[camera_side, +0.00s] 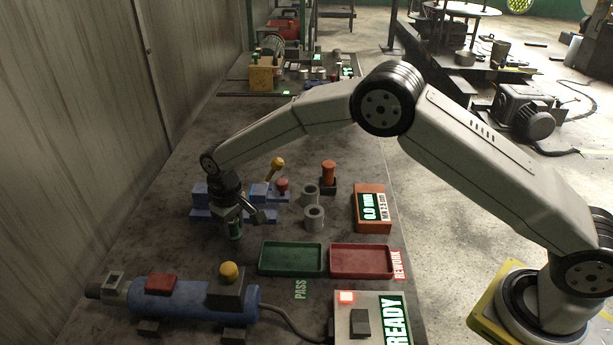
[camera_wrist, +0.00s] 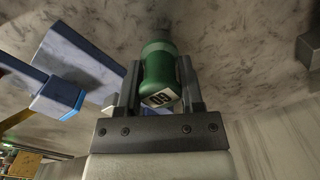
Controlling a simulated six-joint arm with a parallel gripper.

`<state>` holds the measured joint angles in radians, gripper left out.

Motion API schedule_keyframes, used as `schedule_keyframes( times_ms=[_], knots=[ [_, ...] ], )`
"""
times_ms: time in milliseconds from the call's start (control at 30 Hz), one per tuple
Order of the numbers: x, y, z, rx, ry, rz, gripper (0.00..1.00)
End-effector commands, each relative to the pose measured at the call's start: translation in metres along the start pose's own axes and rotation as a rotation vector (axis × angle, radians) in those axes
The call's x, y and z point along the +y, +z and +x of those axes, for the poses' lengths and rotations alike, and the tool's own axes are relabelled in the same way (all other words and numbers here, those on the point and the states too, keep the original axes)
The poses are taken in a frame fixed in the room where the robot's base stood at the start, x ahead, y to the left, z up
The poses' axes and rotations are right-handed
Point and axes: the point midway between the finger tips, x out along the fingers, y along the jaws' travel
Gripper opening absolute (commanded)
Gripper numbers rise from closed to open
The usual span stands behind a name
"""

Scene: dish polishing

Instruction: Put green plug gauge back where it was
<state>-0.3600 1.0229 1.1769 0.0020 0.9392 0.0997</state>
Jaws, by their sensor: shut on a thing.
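The green plug gauge (camera_wrist: 160,70) is between my gripper's (camera_wrist: 158,88) two fingers in the wrist view, with a white label reading 60 on its near end. In the side view my gripper (camera_side: 236,212) points down near the blue stand, shut on the green plug gauge (camera_side: 235,230). The gauge is upright or nearly so, close to the table; I cannot tell whether its lower end touches it. An orange plug gauge (camera_side: 328,173) stands in a dark block (camera_side: 328,187) to the right.
A blue fixture (camera_side: 202,205) with a yellow-knobbed lever (camera_side: 277,163) stands beside my gripper. A green tray (camera_side: 291,274), a red tray (camera_side: 361,275), an orange display box (camera_side: 372,222) and a blue motor (camera_side: 190,302) are around.

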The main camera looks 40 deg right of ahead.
Motion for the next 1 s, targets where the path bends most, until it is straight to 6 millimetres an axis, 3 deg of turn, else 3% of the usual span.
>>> schedule_keyframes(
  times_ms=[33, 67, 133, 167, 667, 1000],
  knots=[
    [0.0, 0.0, 0.001, 0.001, 0.0, 0.0, 0.06],
    [0.0, 0.0, 0.001, 0.0, 0.0, 0.0, 0.58],
    [0.0, 0.0, 0.001, 0.0, 0.0, 0.0, 0.8],
    [0.0, 0.0, 0.001, 0.0, 0.0, 0.0, 0.83],
    [0.0, 0.0, -0.006, 0.0, 0.0, 0.0, 0.83],
    [0.0, 0.0, -0.048, 0.002, 0.0, 0.0, 0.83]
  ],
)
